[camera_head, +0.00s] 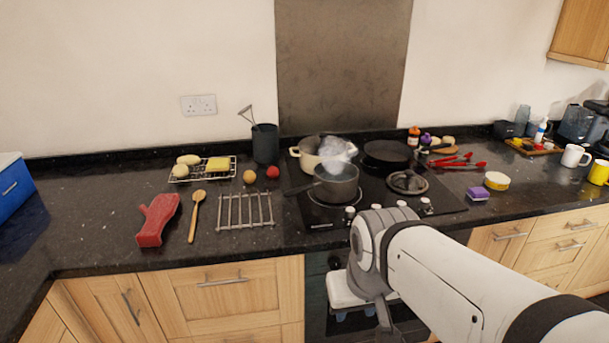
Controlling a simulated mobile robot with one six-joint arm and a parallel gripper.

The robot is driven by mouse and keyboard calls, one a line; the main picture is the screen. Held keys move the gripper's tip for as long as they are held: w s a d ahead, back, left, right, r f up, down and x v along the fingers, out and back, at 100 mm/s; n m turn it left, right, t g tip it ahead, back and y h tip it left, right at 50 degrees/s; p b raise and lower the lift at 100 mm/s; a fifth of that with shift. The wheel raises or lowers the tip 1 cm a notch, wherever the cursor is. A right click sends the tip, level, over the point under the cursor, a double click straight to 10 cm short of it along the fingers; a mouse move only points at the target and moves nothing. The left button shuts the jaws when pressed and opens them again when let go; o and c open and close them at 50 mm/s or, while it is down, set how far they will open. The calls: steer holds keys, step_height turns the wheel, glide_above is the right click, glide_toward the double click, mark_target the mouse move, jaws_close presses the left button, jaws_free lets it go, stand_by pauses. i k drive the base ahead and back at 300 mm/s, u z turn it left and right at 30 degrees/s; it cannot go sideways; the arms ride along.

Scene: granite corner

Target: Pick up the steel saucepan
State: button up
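The steel saucepan (337,186) is a dark grey pan on the front left of the black hob, upright, with its dark handle pointing left. A whitish haze or clear shape shows just above and behind its rim. My gripper (362,316) hangs below the wrist in front of the oven, lower than the worktop edge and nearer than the saucepan. It is apart from the saucepan. Its fingers are small and partly hidden, so I cannot tell whether they are open or shut.
A wire rack (245,211) lies left of the handle, with a wooden spoon (196,212) and red object (158,220) beyond.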

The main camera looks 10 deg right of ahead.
mark_target(341, 188)
steer(key=z, duration=0.05)
steer(key=i, duration=1)
steer(key=u, duration=0.05)
